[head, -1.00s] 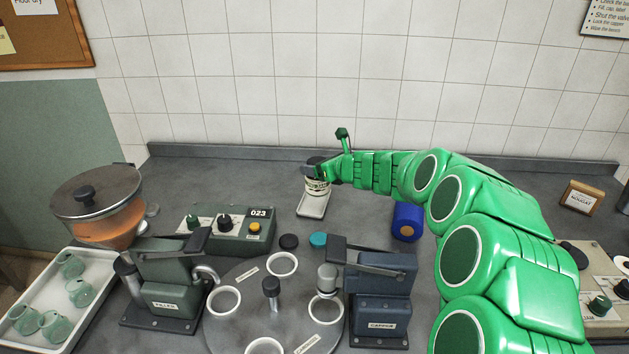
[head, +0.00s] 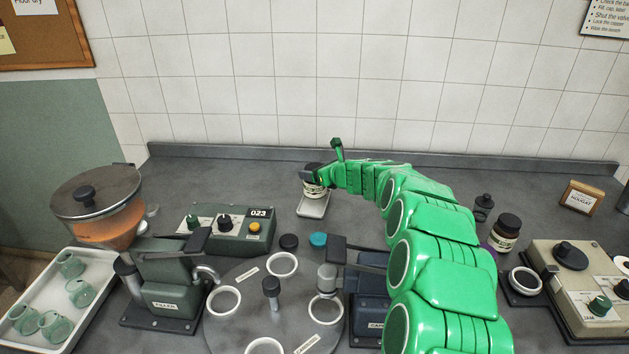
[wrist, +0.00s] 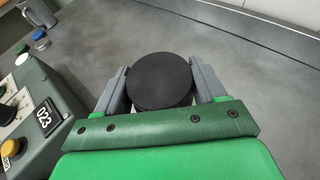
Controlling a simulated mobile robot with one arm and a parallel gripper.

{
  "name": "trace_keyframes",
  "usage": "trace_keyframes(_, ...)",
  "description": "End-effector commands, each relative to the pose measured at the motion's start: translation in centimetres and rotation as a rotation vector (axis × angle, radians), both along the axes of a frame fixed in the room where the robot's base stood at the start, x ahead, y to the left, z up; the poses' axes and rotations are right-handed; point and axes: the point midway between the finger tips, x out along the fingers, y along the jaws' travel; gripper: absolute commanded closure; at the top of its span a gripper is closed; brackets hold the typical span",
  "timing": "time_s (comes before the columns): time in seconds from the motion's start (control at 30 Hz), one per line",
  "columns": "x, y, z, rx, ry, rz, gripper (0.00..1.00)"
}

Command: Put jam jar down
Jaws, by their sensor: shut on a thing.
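The jam jar (head: 313,189), with a pale label and a black lid, is in the middle of the head view, at the back of the counter. My gripper (head: 310,177) is shut on it. In the wrist view the round black lid (wrist: 160,80) sits between the two grey fingers, and the lid hides the jar's body. The jar is upright at a small white tray (head: 313,208). I cannot tell whether its base touches the tray.
A control box marked 023 (head: 229,231) stands left of the tray. Another lidded jar (head: 504,233) stands right of my arm. Counter behind the tray is clear.

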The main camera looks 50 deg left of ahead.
Motion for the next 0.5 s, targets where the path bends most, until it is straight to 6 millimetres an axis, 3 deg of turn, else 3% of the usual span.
trace_keyframes(0.27, 0.2, 0.4, -0.6, 0.0, 0.0, 0.001, 0.9)
trace_keyframes(0.5, 0.1, 0.5, -3.0, -0.002, 0.004, 0.002, 0.9)
